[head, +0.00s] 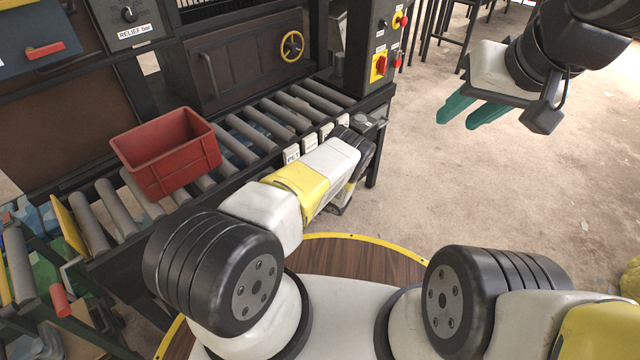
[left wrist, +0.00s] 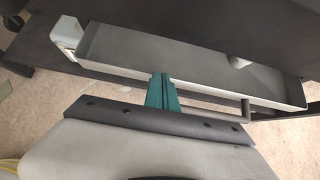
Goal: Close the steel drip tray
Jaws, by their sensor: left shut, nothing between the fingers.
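The steel drip tray (left wrist: 200,62) shows in the left wrist view as a long, shallow grey pan under a dark frame. It slants from upper left to lower right, and part of its inside is visible. My left gripper (left wrist: 162,82) is shut and empty, with its teal fingertips at the tray's near wall; I cannot tell whether they touch it. In the head view my left arm reaches towards the roller bench and its fingers are hidden, as is the tray. My right gripper (head: 474,112) is open and empty, high above the floor at the right.
A red crate (head: 168,150) stands on the roller conveyor (head: 262,130). White label plates (head: 292,154) line the bench's near edge. A control post (head: 378,45) with red and yellow switches stands at its far end. The floor at the right is open.

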